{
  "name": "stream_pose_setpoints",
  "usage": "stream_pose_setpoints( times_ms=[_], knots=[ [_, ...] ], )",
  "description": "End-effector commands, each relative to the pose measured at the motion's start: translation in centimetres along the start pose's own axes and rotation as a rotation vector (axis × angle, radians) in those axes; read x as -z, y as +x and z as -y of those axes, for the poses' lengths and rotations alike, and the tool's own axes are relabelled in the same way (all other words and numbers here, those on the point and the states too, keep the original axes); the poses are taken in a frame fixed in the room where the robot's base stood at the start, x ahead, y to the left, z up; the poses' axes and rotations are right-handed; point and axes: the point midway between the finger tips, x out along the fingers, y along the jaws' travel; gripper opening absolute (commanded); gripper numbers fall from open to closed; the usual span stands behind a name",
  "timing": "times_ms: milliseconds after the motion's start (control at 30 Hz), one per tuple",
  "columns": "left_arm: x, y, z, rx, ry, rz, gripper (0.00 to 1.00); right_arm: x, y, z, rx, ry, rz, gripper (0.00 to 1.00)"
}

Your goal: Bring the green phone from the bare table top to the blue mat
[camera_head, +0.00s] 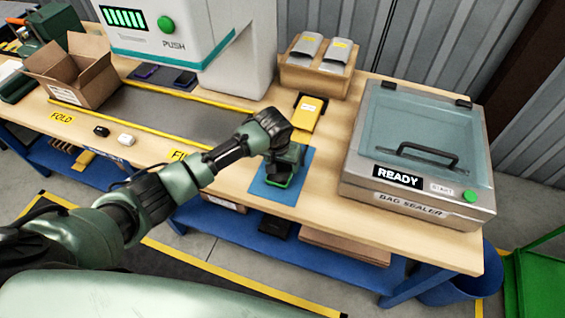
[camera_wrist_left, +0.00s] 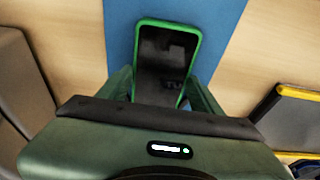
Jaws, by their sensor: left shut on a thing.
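The green phone (camera_head: 279,178) has a dark screen and a green rim. In the wrist view the phone (camera_wrist_left: 165,58) sits between the fingers of my left gripper (camera_wrist_left: 162,92), which is shut on its near part. My left gripper (camera_head: 281,168) also shows in the head view, over the blue mat. The blue mat (camera_head: 266,193) lies flat on the wooden table. In the wrist view the mat (camera_wrist_left: 225,22) shows behind and on both sides of the phone. I cannot tell whether the phone touches the mat. My right gripper is out of view.
A bag sealer (camera_head: 420,160) marked READY stands to the right of the mat. A yellow item (camera_head: 307,112) in a dark holder lies behind it. A cardboard tray (camera_head: 318,75) stands farther back. An open carton (camera_head: 80,75) is at the far left. Bare table (camera_head: 325,187) lies right of the mat.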

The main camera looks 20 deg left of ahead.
Motion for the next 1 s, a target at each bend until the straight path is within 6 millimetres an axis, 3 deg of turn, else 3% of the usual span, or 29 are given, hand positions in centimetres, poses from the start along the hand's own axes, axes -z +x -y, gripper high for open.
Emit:
stream_pose_setpoints(
  times_ms=[833, 867, 933, 1000],
  knots=[
    [-0.08, 0.44, -0.01, -0.001, 0.0, -0.001, 0.15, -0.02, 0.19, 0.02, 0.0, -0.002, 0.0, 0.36],
    [-0.08, 0.44, -0.01, -0.001, 0.0, -0.001, 0.71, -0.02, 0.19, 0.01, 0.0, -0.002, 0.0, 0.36],
    [-0.08, 0.44, -0.01, -0.001, 0.0, -0.001, 0.9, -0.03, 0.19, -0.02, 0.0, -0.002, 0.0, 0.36],
    [-0.09, 0.44, -0.01, 0.0, 0.0, -0.001, 0.9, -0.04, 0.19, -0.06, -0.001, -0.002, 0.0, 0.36]
  ],
)
